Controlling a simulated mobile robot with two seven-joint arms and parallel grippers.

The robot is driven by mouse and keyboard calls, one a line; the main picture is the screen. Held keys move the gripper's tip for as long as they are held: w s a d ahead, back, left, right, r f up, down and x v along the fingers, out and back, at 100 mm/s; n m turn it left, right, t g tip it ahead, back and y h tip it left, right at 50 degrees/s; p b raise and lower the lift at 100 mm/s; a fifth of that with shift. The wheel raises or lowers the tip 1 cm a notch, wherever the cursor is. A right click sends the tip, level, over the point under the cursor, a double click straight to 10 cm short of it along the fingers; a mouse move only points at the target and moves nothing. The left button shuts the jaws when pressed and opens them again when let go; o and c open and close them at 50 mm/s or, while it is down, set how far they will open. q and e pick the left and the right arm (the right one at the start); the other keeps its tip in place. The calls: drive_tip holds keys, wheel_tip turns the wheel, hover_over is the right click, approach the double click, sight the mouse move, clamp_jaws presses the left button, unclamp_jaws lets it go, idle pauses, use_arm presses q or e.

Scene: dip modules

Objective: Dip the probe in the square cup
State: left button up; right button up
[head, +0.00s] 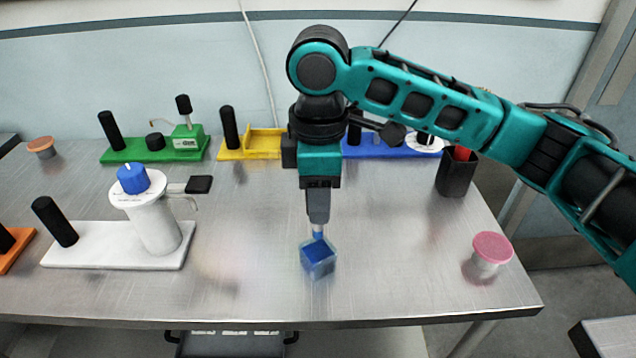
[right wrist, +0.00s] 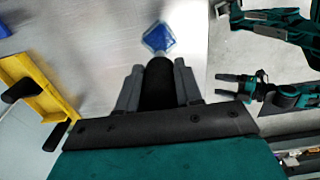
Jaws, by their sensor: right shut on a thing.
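The square cup (head: 318,262) is a small clear, blue-filled box on the steel table, below my right gripper. It shows as a blue diamond in the right wrist view (right wrist: 157,38). My right gripper (head: 318,218) points straight down and is shut on the probe, whose black handle (right wrist: 158,85) shows between the fingers. The probe's pale and blue lower end (head: 318,234) reaches down to the cup's top; I cannot tell how deep it is inside. My left gripper (right wrist: 222,86) shows in the right wrist view, empty, with its fingers apart.
A white module (head: 120,248) with a blue knob stands at left. Green (head: 150,150) and yellow (head: 260,143) modules stand behind. A dark cup (head: 457,175) with red inside and a pink-topped jar (head: 490,250) are at right. The table front near the square cup is clear.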

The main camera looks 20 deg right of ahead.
sight(318, 237)
wheel_tip(318, 237, down, 2)
drive_tip(key=shift+f+b, duration=0.25)
drive_tip(key=shift+b, duration=0.4)
drive_tip(key=shift+f, duration=1.9)
drive_tip(key=shift+f+b, duration=0.35)
drive_tip(key=shift+f, duration=0.2)
drive_tip(key=shift+r, duration=0.15)
wheel_tip(318, 237, up, 3)
drive_tip(key=p, duration=0.3)
drive_tip(key=shift+f, duration=0.2)
drive_tip(key=shift+r, duration=2.35)
